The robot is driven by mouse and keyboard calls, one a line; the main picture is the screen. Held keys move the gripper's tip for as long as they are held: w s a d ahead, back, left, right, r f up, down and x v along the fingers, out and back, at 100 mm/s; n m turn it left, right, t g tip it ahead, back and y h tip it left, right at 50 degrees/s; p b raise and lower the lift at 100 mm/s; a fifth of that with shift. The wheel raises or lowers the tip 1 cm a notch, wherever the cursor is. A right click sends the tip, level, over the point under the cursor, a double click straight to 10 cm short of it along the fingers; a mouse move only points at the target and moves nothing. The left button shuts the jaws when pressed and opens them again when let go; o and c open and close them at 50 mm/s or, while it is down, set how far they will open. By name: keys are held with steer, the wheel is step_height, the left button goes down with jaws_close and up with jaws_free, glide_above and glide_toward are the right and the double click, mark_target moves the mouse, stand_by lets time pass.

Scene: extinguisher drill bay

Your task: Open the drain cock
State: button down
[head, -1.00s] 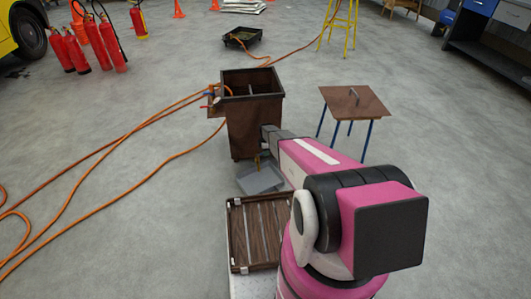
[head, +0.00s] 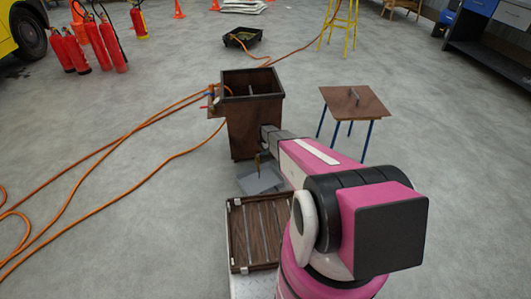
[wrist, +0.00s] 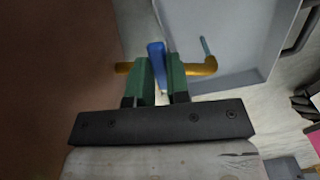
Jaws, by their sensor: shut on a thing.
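The drain cock (wrist: 203,68) is a brass pipe that comes out of the brown tank wall at the left of the wrist view and ends in a bent spout at the right. Its blue lever (wrist: 156,62) lies across the pipe in that view. My gripper (wrist: 161,72) has its green fingers on both sides of the lever and is shut on it. In the head view the brown open-topped tank (head: 254,122) stands mid-picture, and my arm reaches its lower right side. The cock shows there only as a small brass spot (head: 258,165).
A grey tray (wrist: 235,35) lies below the spout; it also shows in the head view (head: 262,180). A small brown-topped table (head: 340,105) stands right of the tank. Orange hoses (head: 130,135) run across the floor at left. Red extinguishers (head: 110,48) stand farther back.

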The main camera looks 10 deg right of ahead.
steer(key=shift+w+n, duration=0.15)
steer(key=shift+n, duration=0.15)
steer(key=c, duration=1.1)
jaws_free()
steer(key=shift+r, duration=0.1)
step_height(320, 180, up, 11)
steer(key=shift+f, duration=0.15)
steer(key=shift+c, duration=0.2)
